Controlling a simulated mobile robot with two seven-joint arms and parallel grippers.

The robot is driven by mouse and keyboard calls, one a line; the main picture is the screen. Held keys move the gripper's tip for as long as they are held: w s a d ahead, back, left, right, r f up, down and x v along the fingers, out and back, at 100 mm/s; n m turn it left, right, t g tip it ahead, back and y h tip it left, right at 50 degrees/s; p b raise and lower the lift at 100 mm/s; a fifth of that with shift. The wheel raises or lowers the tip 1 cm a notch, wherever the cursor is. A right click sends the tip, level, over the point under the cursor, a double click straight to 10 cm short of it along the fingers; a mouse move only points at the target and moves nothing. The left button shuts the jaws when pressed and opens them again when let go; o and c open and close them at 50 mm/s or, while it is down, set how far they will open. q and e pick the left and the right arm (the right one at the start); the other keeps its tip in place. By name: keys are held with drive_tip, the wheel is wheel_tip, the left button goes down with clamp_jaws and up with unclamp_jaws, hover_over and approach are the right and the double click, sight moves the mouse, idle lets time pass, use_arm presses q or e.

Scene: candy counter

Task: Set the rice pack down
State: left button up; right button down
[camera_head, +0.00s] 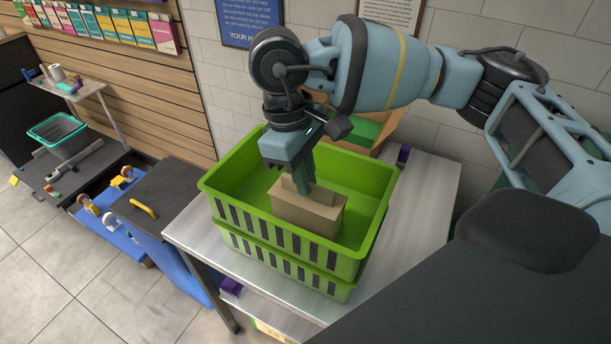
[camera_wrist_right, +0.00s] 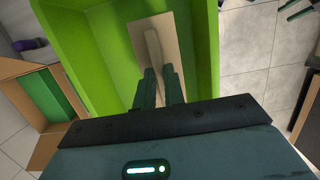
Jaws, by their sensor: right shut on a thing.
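The rice pack (camera_head: 306,212) is a plain tan block inside the upper green crate (camera_head: 290,242), near its front wall. My right gripper (camera_head: 301,184) reaches down into the crate and is shut on the pack's raised top part. In the right wrist view the pack (camera_wrist_right: 172,38) lies beyond the fingers (camera_wrist_right: 158,85), which close on its narrow ridge. I cannot tell whether the pack's underside touches the crate floor. My left gripper is not in view.
The crates are stacked on a metal table (camera_head: 428,200). An open cardboard box (camera_head: 378,130) with green inside stands behind them. A dark cabinet (camera_head: 165,195) and a teal basket (camera_head: 57,130) are at the left.

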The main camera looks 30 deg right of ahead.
drive_tip(key=shift+f, duration=0.3)
drive_tip(key=shift+f, duration=0.15)
drive_tip(key=c, duration=1.5)
unclamp_jaws()
drive_tip(key=v, duration=1.2)
